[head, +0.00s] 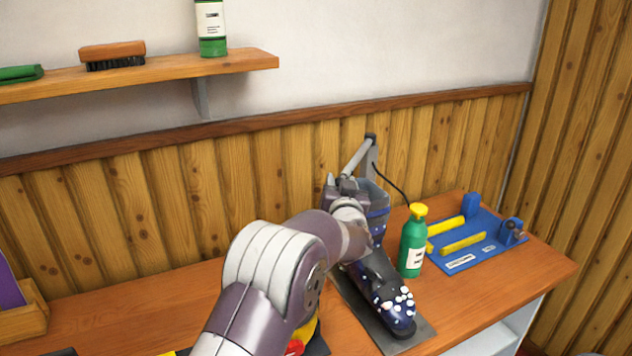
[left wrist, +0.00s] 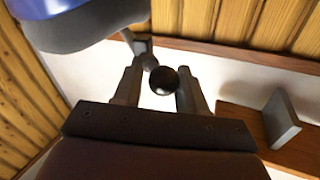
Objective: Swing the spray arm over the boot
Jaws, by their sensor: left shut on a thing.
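The boot (head: 380,283) is dark blue with white blobs on its toe and stands on a dark grey mat (head: 424,336). My left arm hides part of it. The spray arm (head: 356,158) is a grey tube that slants down from a pivot on the wooden wall behind the boot. My left gripper (head: 342,183) is at the tube's lower end, by the boot's top. In the left wrist view the gripper (left wrist: 160,88) is shut on the spray arm's round black knob (left wrist: 164,80). A dark blue shape, likely the boot, fills that view's top left. My right gripper is not in view.
A green bottle with a yellow cap (head: 413,240) stands close right of the boot. A blue jig with yellow bars (head: 480,246) lies further right. A shelf (head: 160,72) with a brush (head: 112,54) hangs at upper left. A dark cable runs behind the boot.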

